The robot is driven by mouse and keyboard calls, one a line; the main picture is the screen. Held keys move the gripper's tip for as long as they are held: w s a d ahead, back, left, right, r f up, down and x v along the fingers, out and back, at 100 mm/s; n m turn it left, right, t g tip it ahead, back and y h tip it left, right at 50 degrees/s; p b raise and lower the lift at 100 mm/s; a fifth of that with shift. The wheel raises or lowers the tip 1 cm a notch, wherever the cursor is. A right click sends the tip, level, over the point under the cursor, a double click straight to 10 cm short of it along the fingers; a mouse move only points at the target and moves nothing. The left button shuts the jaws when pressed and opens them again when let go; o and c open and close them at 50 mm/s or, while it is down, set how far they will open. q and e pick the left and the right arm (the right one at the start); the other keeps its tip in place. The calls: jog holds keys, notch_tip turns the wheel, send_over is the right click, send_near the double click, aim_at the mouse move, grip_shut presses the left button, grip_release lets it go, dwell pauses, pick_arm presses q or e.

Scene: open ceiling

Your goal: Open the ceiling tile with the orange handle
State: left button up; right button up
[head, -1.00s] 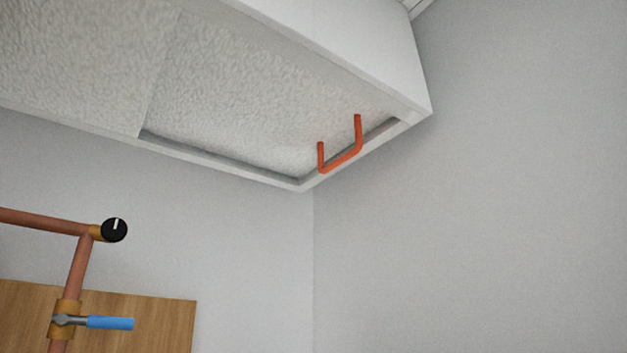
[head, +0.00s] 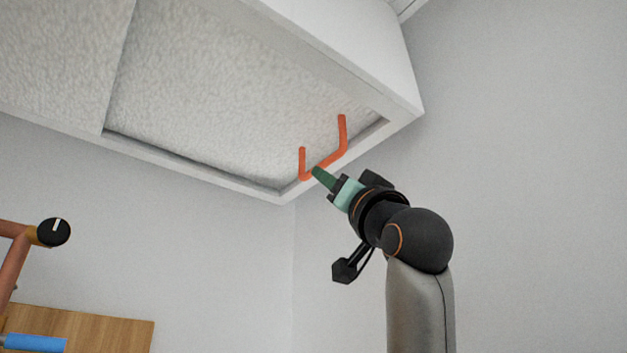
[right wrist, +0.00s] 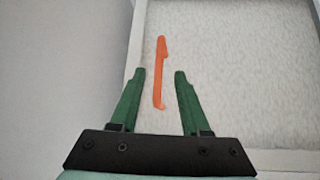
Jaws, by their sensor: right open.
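The orange handle (head: 331,160) is a U-shaped bar hanging under the textured white ceiling tile (head: 215,95), near the tile's right end. The tile sits in a white frame. My right gripper (head: 316,171) is raised to the handle from below right, its green fingers overlapping the bar in the head view. In the right wrist view the open fingers (right wrist: 160,74) stand apart, with the orange handle (right wrist: 160,75) lying between them in the picture. I cannot tell whether they touch it. My left gripper is not in view.
A copper pipe (head: 12,270) with a black knob (head: 54,232) and a blue-handled valve (head: 35,343) is at lower left. A wooden panel (head: 95,330) is behind it. Grey walls (head: 530,150) enclose the corner. The space right of my arm looks clear.

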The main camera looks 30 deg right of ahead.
jog(key=p+x, duration=0.4)
jog(key=x, duration=0.4)
jog(key=shift+r, duration=0.1)
jog(key=shift+w+r, duration=0.2)
jog(key=shift+w, duration=0.2)
jog(key=shift+c, duration=0.3)
grip_shut()
dwell(0.5)
